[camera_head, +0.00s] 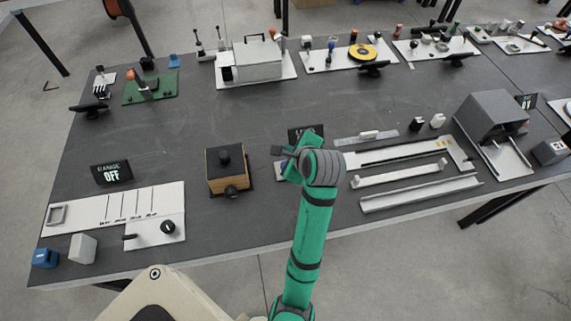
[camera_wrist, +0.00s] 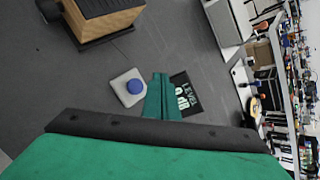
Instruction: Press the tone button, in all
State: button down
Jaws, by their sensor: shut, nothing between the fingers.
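A round blue button (camera_wrist: 134,87) sits on a small white base (camera_wrist: 122,80) on the dark table, seen in the wrist view. A black display (camera_wrist: 187,97) with white text, which seems to read LEVEL and a dB value, stands beside it; in the head view this display (camera_head: 303,132) is partly behind my arm. My gripper (camera_wrist: 160,76) is shut and empty, its green fingertips just right of the button in the wrist view. I cannot tell its height above the table. In the head view my gripper (camera_head: 287,160) and wrist hide most of the button.
A wooden box with a black top (camera_head: 226,169) stands left of my gripper. White rails (camera_head: 400,173) lie to the right, with a grey housing (camera_head: 490,117) beyond. A display reading OFF (camera_head: 111,172) and a white panel (camera_head: 90,213) are at the left. The table's middle is clear.

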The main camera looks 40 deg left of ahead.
aim_at(284, 161)
jog(key=shift+f, duration=2.6)
jog(key=shift+f, duration=0.4)
jog(key=shift+f, duration=0.5)
dwell(0.8)
jog(key=shift+r, duration=0.95)
